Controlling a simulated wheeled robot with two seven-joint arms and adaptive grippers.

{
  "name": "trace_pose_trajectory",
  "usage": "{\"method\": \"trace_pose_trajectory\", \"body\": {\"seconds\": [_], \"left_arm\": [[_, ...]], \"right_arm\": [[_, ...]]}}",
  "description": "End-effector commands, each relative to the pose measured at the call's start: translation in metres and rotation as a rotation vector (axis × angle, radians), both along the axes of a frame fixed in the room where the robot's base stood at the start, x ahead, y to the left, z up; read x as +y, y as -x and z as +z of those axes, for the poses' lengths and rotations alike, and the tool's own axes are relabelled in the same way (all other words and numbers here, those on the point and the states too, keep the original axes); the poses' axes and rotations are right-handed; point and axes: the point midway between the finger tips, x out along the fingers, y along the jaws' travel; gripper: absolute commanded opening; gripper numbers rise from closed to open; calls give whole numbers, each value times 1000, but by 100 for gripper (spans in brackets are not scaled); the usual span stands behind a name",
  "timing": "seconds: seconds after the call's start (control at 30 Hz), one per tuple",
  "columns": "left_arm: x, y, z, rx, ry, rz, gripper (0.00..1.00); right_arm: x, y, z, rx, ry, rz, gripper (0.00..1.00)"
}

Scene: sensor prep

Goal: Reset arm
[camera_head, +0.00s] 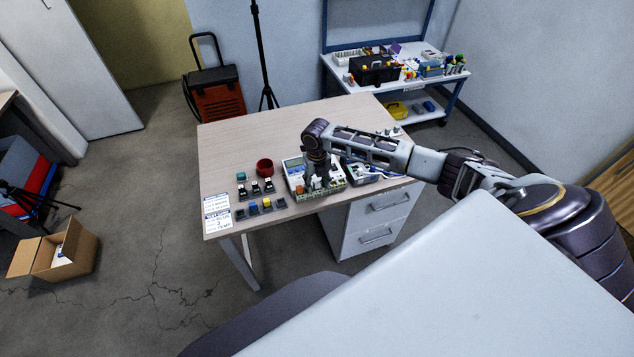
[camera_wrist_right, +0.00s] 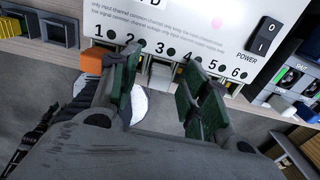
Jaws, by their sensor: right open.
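My right arm (camera_head: 420,160) reaches in from the right over the wooden table. Its gripper (camera_head: 318,178) points down at the white device (camera_head: 294,168) and hides part of it. In the right wrist view the open right gripper (camera_wrist_right: 160,88) has its green-padded fingers apart in front of the device panel (camera_wrist_right: 190,25), below sockets numbered 1 to 6. I see nothing held between the fingers. An orange block (camera_wrist_right: 93,62) sits by socket 1, just left of the left finger. Whether the fingers touch the device is unclear. My left gripper is out of view.
On the table (camera_head: 235,145), a red round container (camera_head: 264,167), several small coloured connectors (camera_head: 267,203) and a printed sheet (camera_head: 216,213) lie left of the device. A power switch (camera_wrist_right: 263,36) is on the panel. The table's back left is clear.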

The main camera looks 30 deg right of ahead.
Motion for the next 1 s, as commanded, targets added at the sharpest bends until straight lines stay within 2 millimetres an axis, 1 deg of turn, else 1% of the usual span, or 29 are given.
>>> {"method": "trace_pose_trajectory", "body": {"seconds": [0.43,1.0], "left_arm": [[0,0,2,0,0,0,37],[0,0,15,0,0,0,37]], "right_arm": [[0,0,3,-1,0,0,51],[0,-1,27,-2,0,0,51]]}}
